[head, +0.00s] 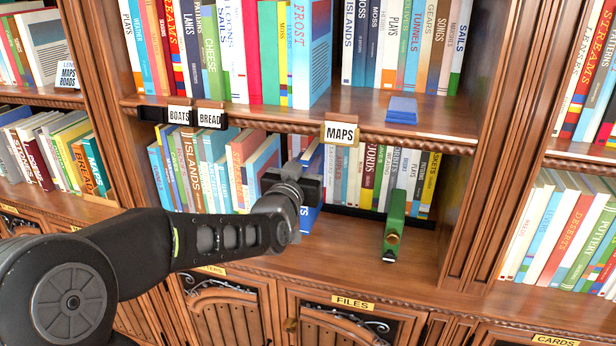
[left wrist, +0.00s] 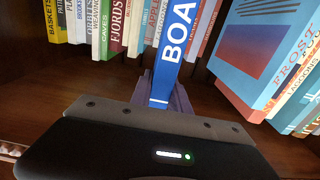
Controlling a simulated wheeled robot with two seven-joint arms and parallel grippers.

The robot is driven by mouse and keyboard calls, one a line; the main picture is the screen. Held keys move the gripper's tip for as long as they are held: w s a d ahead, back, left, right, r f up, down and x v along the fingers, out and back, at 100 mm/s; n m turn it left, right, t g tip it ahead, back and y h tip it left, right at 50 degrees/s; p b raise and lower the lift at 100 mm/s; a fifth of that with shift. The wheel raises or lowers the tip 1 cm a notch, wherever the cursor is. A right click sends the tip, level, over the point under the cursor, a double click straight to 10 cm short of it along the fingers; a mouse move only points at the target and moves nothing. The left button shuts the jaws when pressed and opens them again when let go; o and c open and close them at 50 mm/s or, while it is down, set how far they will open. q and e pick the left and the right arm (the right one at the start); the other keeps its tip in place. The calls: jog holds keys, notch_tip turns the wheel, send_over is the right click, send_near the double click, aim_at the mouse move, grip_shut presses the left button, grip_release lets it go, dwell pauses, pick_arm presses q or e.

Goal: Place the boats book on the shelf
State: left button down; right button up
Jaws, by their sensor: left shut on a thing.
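The boats book (head: 311,218) is blue with a white spine title that reads "BOA" in the left wrist view (left wrist: 182,48). It stands upright in the lower open shelf bay (head: 345,245), beside a row of books. My left gripper (head: 308,186) reaches in from the left and is shut on the book; its fingers (left wrist: 174,98) sit on both sides of the spine. The gripper hides the middle of the book in the head view. I cannot tell whether the book's bottom touches the shelf. My right gripper is not in view.
A green object (head: 395,222) stands on the lower shelf to the right. A small blue block (head: 402,108) lies on the upper shelf. Label plates reading BOATS (head: 179,115), BREAD (head: 211,117) and MAPS (head: 341,133) hang along the upper shelf edge. Bare shelf shows in front of the books.

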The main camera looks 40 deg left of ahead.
pick_arm(q)
notch_tip(320, 180, down, 4)
jog(key=shift+w+r, duration=0.15)
dwell(0.3)
jog(key=shift+f, duration=0.2)
jog(key=c, duration=1.3)
grip_release()
jog(key=shift+o, duration=0.2)
